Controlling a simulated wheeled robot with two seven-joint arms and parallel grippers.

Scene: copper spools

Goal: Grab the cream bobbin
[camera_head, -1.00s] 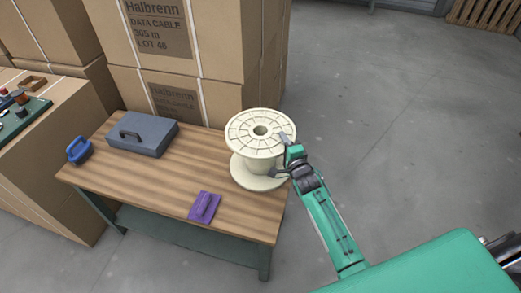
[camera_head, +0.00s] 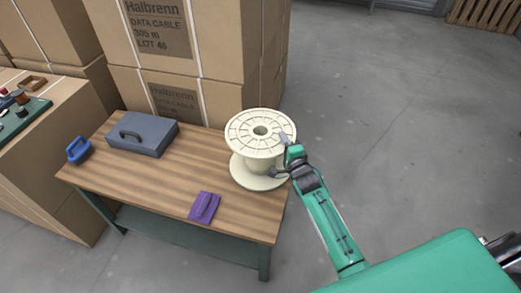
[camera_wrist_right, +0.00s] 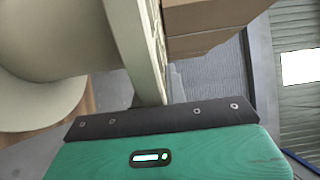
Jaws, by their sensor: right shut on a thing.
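The cream bobbin (camera_head: 247,128) is a large spool with a ribbed round top flange, a hub hole and a wide lower flange. It stands upright at the right end of the wooden workbench (camera_head: 160,183). My right gripper (camera_head: 281,153) is at the bobbin's right side, shut on its upper flange. In the right wrist view the bobbin (camera_wrist_right: 65,40) fills the left, with the flange (camera_wrist_right: 140,45) edge-on against the dark gripper bar (camera_wrist_right: 160,118); the fingertips are not clear there. My left gripper is not in view.
On the bench are a grey toolbox (camera_head: 143,134), a blue padlock-shaped object (camera_head: 79,150) and a purple object (camera_head: 204,207). Tall cardboard boxes (camera_head: 185,50) stand right behind the bench. Open concrete floor (camera_head: 400,110) lies to the right.

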